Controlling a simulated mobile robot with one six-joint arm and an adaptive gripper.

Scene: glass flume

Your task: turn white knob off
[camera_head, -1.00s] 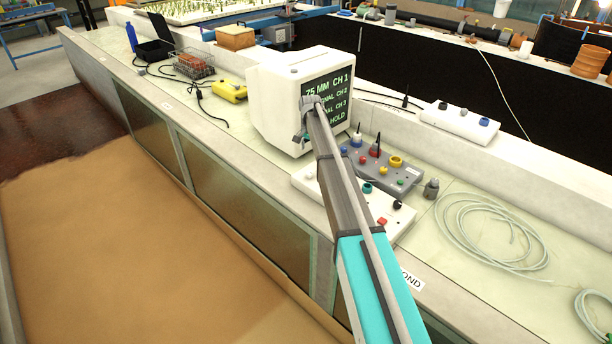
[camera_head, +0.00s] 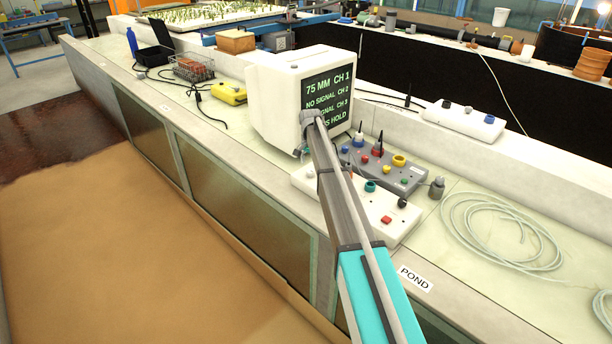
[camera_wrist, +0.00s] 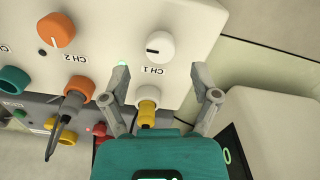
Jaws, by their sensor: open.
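In the wrist view the white knob (camera_wrist: 160,46) sits on a white panel (camera_wrist: 105,38) beside the label CH 1. A short dark mark on the knob runs from near its centre toward the left. My gripper (camera_wrist: 162,78) is open. Its fingers are spread left and right, with the tips lower in the picture than the knob and nothing held between them. A green light shows by the left fingertip.
A yellow plug (camera_wrist: 147,112) in a white socket lies between my fingers, below the knob. An orange knob (camera_wrist: 57,30) marked CH 2 and a cabled plug (camera_wrist: 76,98) are to the left. The monitor (camera_head: 283,92) stands close to my arm; a grey box (camera_head: 392,168) lies beside it.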

